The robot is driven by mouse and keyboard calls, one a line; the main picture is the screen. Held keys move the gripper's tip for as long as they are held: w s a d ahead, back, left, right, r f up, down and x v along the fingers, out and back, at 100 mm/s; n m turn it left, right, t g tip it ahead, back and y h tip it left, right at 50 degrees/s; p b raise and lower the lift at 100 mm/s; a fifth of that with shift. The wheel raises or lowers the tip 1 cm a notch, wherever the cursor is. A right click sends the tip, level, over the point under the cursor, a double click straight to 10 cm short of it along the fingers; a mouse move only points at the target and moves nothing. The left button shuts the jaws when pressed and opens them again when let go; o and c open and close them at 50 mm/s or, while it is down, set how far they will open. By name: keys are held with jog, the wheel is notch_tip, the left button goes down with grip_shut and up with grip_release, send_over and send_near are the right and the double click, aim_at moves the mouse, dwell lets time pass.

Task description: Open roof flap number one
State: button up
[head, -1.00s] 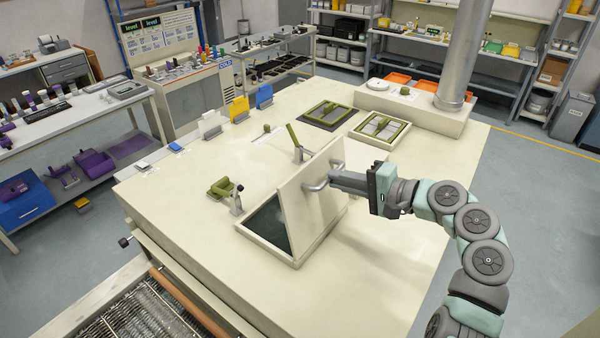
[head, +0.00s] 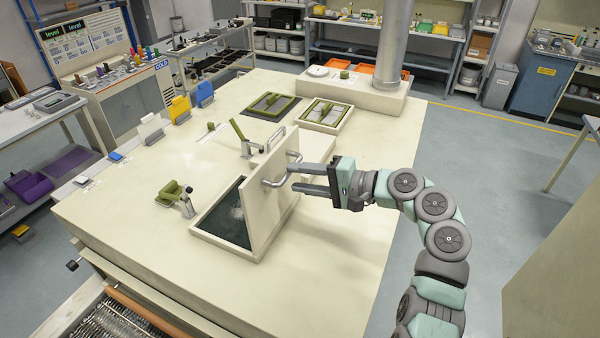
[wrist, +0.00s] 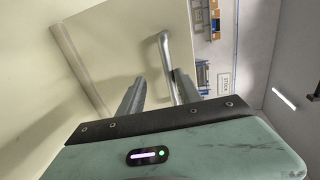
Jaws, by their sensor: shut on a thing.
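The cream roof flap (head: 262,222) stands steeply raised along the right side of a framed opening with a dark inside (head: 225,218) on the cream roof. A curved metal handle (head: 273,183) sticks out of its right face, and another bar shows at its far upper edge. My gripper (head: 297,178) is shut on the handle, reaching in from the right. In the wrist view the flap (wrist: 128,45) fills the middle, and the handle (wrist: 167,52) runs down to my right finger. The exact finger contact is partly hidden.
A small clamp (head: 187,207) stands left of the opening, and a green lever (head: 238,130) stands behind it. A thick metal pipe (head: 392,50) rises at the back right. The roof right of the flap is clear.

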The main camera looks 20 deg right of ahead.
jog(key=shift+o, duration=0.6)
jog(key=shift+a+f, duration=0.1)
jog(key=shift+f, duration=0.1)
jog(key=shift+r, duration=0.15)
jog(key=shift+a+r, duration=0.1)
jog(key=shift+r, duration=0.1)
jog(key=shift+r, duration=0.1)
jog(key=o, duration=0.4)
notch_tip(320, 180, up, 8)
jog(key=p, duration=0.5)
jog(key=shift+s+a, duration=0.1)
jog(key=shift+s, duration=0.05)
notch_tip(320, 180, up, 12)
jog(key=p, duration=0.6)
jog(key=c, duration=0.4)
